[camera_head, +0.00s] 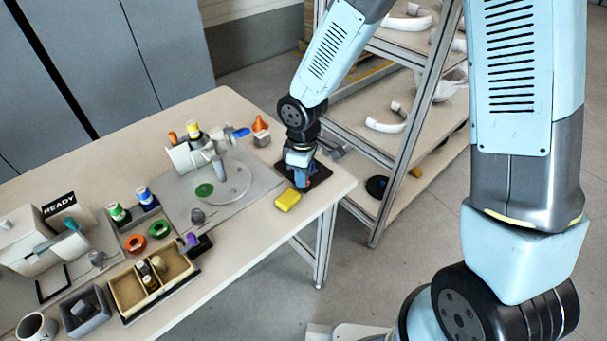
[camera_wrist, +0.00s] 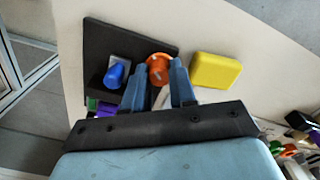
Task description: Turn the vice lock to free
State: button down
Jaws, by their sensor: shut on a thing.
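A round orange knob (camera_wrist: 158,66) stands on a black base plate (camera_wrist: 98,38) in the wrist view. My gripper (camera_wrist: 158,72) has its two blue-grey fingers on either side of the knob and is shut on it. A blue knob (camera_wrist: 115,76) stands beside it on the same plate, left of the fingers. In the head view my gripper (camera_head: 303,182) is low over the black plate (camera_head: 318,176) at the table's right end, with a bit of orange between its fingers. No label marks either knob as the vice lock, and I cannot read its setting.
A yellow block (camera_head: 287,200) lies close beside the black plate. A grey mat with a clear disc (camera_head: 232,188) and a fixture lies to the left. A divided tray (camera_head: 128,292) and coloured parts stand farther left. A shelf rack (camera_head: 420,90) stands behind the table's right end.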

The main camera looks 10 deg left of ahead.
dwell(0.4)
jog(key=c, duration=0.9)
grip_release()
